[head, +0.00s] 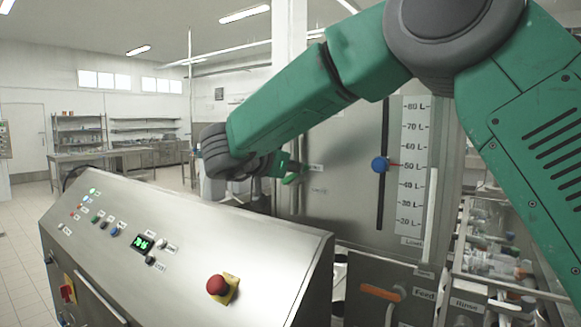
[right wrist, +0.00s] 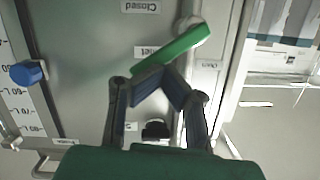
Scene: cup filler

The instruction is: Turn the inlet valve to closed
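The green inlet valve handle (right wrist: 180,45) sits on the metal tank front, slanting across the right wrist view. In the head view the handle (head: 292,179) shows small beside my right gripper (head: 281,166). In the right wrist view my right gripper (right wrist: 163,75) has its two fingertips brought together right at the handle. I cannot tell whether they touch it. A "Closed" label (right wrist: 140,6) and an "Open" label (right wrist: 208,65) show upside down around the handle. The handle lies slanted, and its pivot is partly hidden. My left gripper is out of view.
A slanted control console (head: 180,255) with a red stop button (head: 217,285) stands in front of the tank. A level scale (head: 412,165) with a blue knob (head: 379,164) is right of the valve. An orange handle (head: 380,293) is below the scale.

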